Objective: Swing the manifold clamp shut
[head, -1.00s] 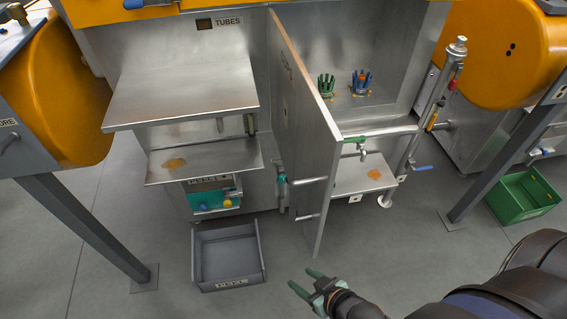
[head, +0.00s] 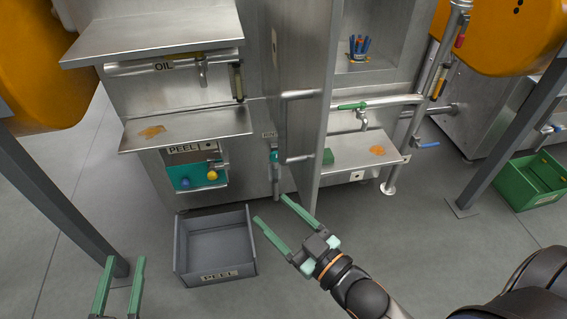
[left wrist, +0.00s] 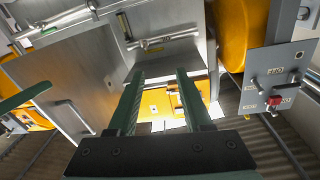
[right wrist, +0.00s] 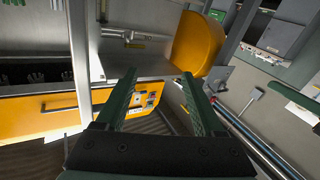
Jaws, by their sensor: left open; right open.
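A horizontal steel manifold pipe (head: 395,102) runs across the right bay in the head view, with a tap below it. A green lever-like part (head: 352,106) lies along its top; I cannot tell whether this is the clamp or how far it is swung. The open cabinet door (head: 312,150) hides the pipe's left end. My right gripper (head: 272,209) is open and empty, over the floor in front of the door's lower edge and apart from the pipe. My left gripper (head: 123,262) is open and empty at the lower left, left of the grey peel bin.
The grey peel bin (head: 216,276) stands on the floor between my grippers. A green crate (head: 530,182) is at the right. Dark posts (head: 500,140) flank the machine. A vertical pipe (head: 425,110) with coloured handles stands right of the bay.

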